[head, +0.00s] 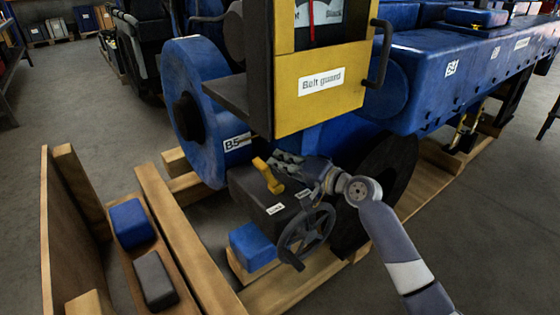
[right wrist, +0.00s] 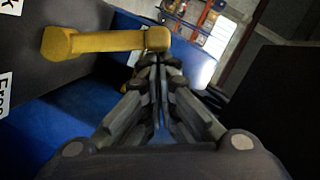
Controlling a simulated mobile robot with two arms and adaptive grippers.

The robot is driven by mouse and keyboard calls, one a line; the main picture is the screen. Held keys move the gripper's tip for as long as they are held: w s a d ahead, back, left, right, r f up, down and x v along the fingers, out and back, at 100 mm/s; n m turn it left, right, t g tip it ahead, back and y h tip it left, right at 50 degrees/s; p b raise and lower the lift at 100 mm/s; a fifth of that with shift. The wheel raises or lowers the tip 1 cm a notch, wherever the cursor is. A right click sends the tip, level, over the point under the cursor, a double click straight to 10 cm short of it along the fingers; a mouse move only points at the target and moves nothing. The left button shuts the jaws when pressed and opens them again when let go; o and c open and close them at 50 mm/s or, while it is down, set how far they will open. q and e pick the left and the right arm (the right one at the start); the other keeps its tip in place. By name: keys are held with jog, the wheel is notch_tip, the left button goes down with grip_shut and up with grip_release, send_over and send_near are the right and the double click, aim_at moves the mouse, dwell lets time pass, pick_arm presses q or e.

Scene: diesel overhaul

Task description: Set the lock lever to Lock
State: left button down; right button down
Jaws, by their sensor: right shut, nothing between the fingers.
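The yellow lock lever (head: 267,176) sits on a dark box (head: 245,191) below the belt guard and slants from upper left to lower right. In the right wrist view the lever (right wrist: 100,42) lies across the upper left, with a rounded end just beyond my fingertips. Two white labels are on the box; one reads Free (right wrist: 4,98) and the other shows only a last letter k (right wrist: 5,22). My right gripper (head: 278,160) is shut and empty, close beside the lever; I cannot tell whether it touches. My left gripper is out of view.
The yellow belt guard (head: 322,102) hangs above. A blue wheel (head: 198,110) is behind left. Wooden beams (head: 185,240) frame the area; a blue block (head: 252,246) lies below.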

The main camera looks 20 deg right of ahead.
jog(key=shift+s+f, duration=0.1)
jog(key=v, duration=1.2)
dwell(0.4)
